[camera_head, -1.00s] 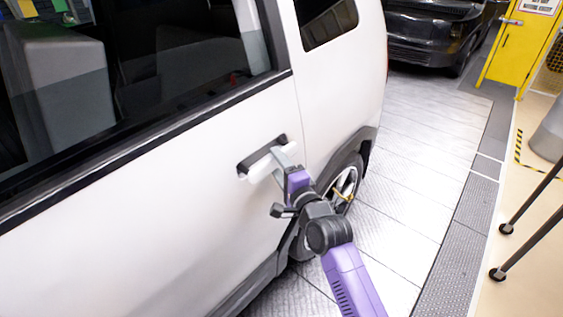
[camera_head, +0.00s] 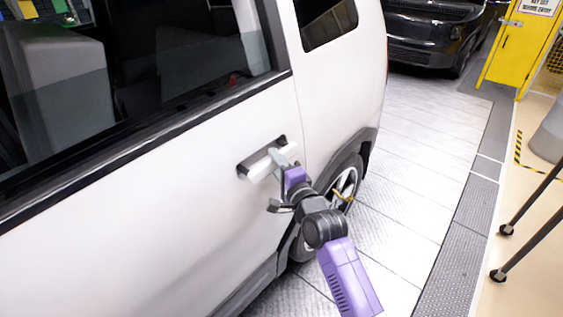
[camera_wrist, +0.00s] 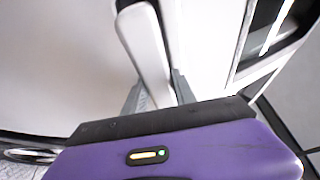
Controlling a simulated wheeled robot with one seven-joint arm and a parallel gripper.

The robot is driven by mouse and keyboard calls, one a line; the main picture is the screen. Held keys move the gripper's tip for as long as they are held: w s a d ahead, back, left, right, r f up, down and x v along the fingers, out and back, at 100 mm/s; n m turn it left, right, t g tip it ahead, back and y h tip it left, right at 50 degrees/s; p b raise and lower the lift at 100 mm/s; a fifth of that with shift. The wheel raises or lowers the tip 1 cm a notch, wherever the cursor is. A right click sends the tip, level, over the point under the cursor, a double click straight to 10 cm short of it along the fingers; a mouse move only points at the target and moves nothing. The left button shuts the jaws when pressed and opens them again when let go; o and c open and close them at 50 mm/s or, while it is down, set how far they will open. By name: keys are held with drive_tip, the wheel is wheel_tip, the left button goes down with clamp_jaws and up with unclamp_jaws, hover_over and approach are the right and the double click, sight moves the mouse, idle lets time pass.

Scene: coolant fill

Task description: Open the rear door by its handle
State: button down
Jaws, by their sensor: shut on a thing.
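The rear door (camera_head: 150,215) of the white vehicle fills the left of the head view, and it looks closed, flush with the body. Its handle (camera_head: 259,172) is a white bar over a dark recess near the door's right edge. My gripper (camera_head: 283,162) is at the right end of this handle. In the wrist view the white handle bar (camera_wrist: 145,50) runs down between the grey fingers of my gripper (camera_wrist: 158,92), which are shut on it. The purple gripper body hides the lower end of the bar.
Open tiled floor (camera_head: 425,150) lies to the right. A dark vehicle (camera_head: 435,35) stands behind, near a yellow cabinet (camera_head: 520,50). Thin dark stand legs (camera_head: 530,230) are at the right edge.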

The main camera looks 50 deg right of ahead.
drive_tip(key=shift+s+f, duration=0.1)
drive_tip(key=shift+s, duration=0.6)
idle(0.6)
drive_tip(key=shift+m+h, duration=0.4)
drive_tip(key=shift+h, duration=0.2)
drive_tip(key=shift+s+a+p, duration=0.1)
drive_tip(key=shift+s+p, duration=1.9)
drive_tip(key=shift+s, duration=0.25)
drive_tip(key=shift+m+g+h, duration=0.5)
drive_tip(key=shift+h, duration=0.1)
drive_tip(key=shift+s+a+p, duration=0.15)
drive_tip(key=shift+s+p, duration=0.9)
drive_tip(key=shift+s, duration=0.05)
drive_tip(key=shift+s+a+p, duration=0.15)
drive_tip(key=shift+s+p, duration=0.85)
drive_tip(key=shift+s, duration=0.05)
drive_tip(key=shift+s, duration=0.1)
drive_tip(key=shift+m+g+h, duration=0.3)
drive_tip(key=shift+g+h, duration=0.1)
drive_tip(key=shift+h, duration=0.1)
drive_tip(key=shift+s+a+p, duration=0.25)
drive_tip(key=shift+s+p, duration=0.35)
drive_tip(key=shift+s, duration=0.45)
drive_tip(key=shift+s+a+p, duration=0.25)
drive_tip(key=shift+s+p, duration=0.35)
drive_tip(key=shift+s, duration=0.4)
